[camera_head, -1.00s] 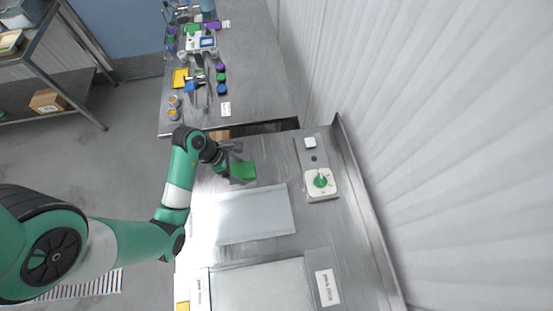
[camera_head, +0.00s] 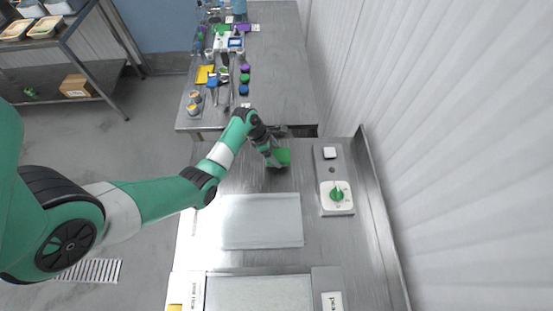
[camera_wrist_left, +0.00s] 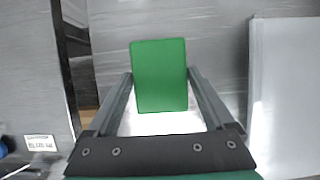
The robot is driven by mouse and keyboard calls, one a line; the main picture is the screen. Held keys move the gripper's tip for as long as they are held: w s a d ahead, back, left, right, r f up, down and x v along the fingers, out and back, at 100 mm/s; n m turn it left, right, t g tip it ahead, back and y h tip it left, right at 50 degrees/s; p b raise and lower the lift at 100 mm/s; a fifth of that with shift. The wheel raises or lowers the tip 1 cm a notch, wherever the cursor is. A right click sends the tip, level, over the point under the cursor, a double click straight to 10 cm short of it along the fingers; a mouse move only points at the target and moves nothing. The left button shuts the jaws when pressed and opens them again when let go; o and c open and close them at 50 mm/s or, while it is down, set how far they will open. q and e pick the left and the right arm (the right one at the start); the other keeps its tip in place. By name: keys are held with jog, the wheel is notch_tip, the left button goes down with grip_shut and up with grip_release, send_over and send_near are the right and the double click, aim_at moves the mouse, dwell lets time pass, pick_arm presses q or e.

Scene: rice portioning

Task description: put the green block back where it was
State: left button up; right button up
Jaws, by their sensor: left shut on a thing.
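The green block (camera_head: 284,156) is held in my left gripper (camera_head: 276,160), near the far end of the steel counter, beyond the pale flat panel. In the left wrist view the green block (camera_wrist_left: 158,76) stands between the two grey fingers of my left gripper (camera_wrist_left: 160,78), which are shut on it. From these views I cannot tell whether its underside touches the counter. My right gripper is not in view.
The pale flat panel (camera_head: 262,221) lies on the counter (camera_head: 325,243). A white box with a green knob (camera_head: 337,195) stands to its right, by the wall. A gap separates the counter from a farther table (camera_head: 285,85) crowded with small items on its left.

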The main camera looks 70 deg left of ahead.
aim_at(274, 154)
pick_arm(q)
jog(key=shift+w+f+b, duration=0.15)
jog(key=shift+f+b, duration=0.45)
jog(key=shift+f, duration=1.1)
jog(key=shift+f, duration=0.15)
jog(key=o, duration=1)
jog(key=shift+o, duration=0.2)
jog(key=shift+a+r, duration=0.1)
jog(key=shift+r, duration=0.25)
jog(key=p+v, duration=0.4)
jog(key=v, duration=0.7)
jog(key=shift+r, duration=0.3)
